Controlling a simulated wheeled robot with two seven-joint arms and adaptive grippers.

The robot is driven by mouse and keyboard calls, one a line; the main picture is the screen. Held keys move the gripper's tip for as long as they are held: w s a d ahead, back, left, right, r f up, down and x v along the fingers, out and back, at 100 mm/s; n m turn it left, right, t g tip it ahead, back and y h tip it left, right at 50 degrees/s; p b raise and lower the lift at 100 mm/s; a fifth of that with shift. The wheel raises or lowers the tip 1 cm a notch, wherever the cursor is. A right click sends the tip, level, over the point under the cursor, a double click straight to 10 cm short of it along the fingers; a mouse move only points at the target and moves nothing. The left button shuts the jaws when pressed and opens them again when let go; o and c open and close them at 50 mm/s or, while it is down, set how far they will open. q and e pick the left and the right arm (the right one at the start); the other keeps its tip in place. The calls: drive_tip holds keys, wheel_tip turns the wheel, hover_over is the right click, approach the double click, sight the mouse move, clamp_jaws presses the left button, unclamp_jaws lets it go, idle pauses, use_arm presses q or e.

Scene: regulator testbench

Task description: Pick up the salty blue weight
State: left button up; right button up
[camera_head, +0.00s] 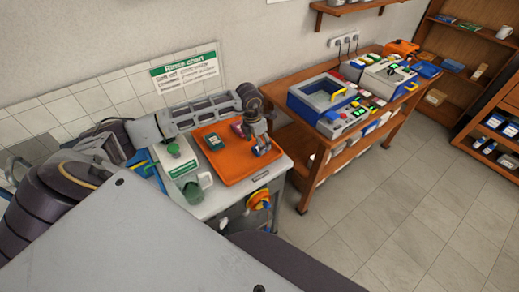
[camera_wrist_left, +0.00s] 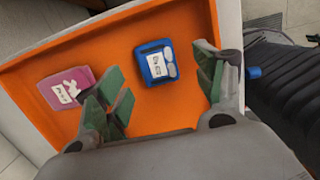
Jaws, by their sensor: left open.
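The blue weight (camera_wrist_left: 155,62) lies on the orange tray (camera_wrist_left: 105,50) in the left wrist view. It has a white label and pale whitish patches along one side. My left gripper (camera_wrist_left: 158,85) is open and empty, with its green-padded fingers on either side of the view of the weight; no contact shows. In the head view my left gripper (camera_head: 261,147) hangs over the right part of the tray (camera_head: 236,174), and the weight there is mostly hidden by it. A pink weight (camera_wrist_left: 66,88) with a white label lies left of the blue one. My right gripper is not in view.
A white-and-green device (camera_head: 179,158) stands left of the tray. The tray has a raised rim. A wooden bench (camera_head: 318,135) with blue and grey equipment stands to the right. Open tiled floor lies in front.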

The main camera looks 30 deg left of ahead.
use_arm(q)
drive_tip(key=shift+w+f+p, duration=0.2)
drive_tip(key=shift+f, duration=0.75)
drive_tip(key=shift+w+f+p, duration=0.15)
drive_tip(key=shift+f+p, duration=0.05)
drive_tip(key=shift+f, duration=0.75)
drive_tip(key=shift+c, duration=0.4)
drive_tip(key=c, duration=1.4)
drive_tip(key=shift+r, duration=0.2)
drive_tip(key=shift+r+b, duration=0.9)
drive_tip(key=shift+r, duration=3.95)
